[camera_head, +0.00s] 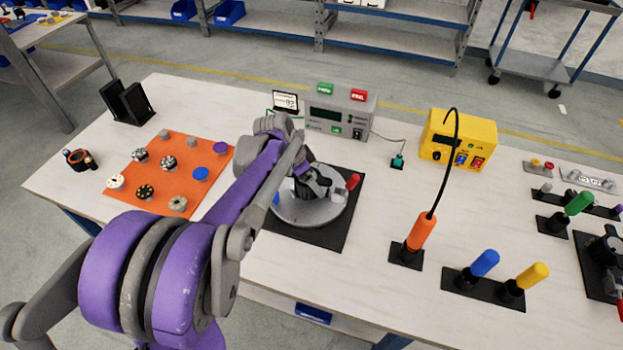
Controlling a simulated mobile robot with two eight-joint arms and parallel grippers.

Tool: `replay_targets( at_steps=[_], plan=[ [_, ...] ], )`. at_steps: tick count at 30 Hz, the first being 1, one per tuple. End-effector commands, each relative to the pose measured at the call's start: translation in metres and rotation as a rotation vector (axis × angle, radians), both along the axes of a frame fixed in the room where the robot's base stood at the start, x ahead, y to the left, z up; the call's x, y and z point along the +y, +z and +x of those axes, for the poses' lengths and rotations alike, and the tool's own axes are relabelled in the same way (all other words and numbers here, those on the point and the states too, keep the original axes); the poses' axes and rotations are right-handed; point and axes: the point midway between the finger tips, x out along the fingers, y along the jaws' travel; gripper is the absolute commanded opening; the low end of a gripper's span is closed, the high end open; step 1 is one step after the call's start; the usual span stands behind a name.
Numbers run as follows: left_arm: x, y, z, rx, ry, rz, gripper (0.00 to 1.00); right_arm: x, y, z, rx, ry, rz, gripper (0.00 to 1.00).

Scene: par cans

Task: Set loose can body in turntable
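The turntable is a grey round disc (312,213) on a black mat (322,240) in the middle of the table. A red-tipped part (353,181) stands at its right rim and a small blue part (276,198) shows at its left. My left arm reaches in from the lower left, and my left gripper (318,188) is low over the disc's centre. Its fingers are dark and small here, so I cannot tell whether they are open or hold something. I cannot make out a can body; the arm and gripper hide part of the turntable. My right gripper is not in view.
An orange mat (120,198) with several small round parts lies left. Behind the turntable stands a grey control box (330,108) with green and red labels. Right are a yellow box (448,128), an upright orange-handled tool (421,232) with a cable, and blue (485,263) and yellow (532,275) handles.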

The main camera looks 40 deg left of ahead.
Motion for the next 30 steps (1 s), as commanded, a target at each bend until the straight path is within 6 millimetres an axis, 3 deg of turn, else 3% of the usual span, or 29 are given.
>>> replay_targets(
  at_steps=[23, 24, 25, 30],
  plan=[
    [-0.0002, 0.0005, 0.0013, -0.002, 0.002, -0.002, 0.01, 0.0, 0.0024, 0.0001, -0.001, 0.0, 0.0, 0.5],
    [-0.0002, 0.0005, 0.0013, -0.002, 0.002, -0.002, 0.94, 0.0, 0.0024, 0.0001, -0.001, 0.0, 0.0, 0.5],
    [-0.0003, 0.0006, 0.0014, -0.002, 0.002, -0.002, 0.99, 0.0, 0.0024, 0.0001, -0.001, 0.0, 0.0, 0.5],
    [-0.0007, 0.0005, 0.0013, -0.002, 0.001, -0.003, 0.99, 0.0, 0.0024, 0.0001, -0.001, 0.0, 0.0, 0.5]
  ],
)
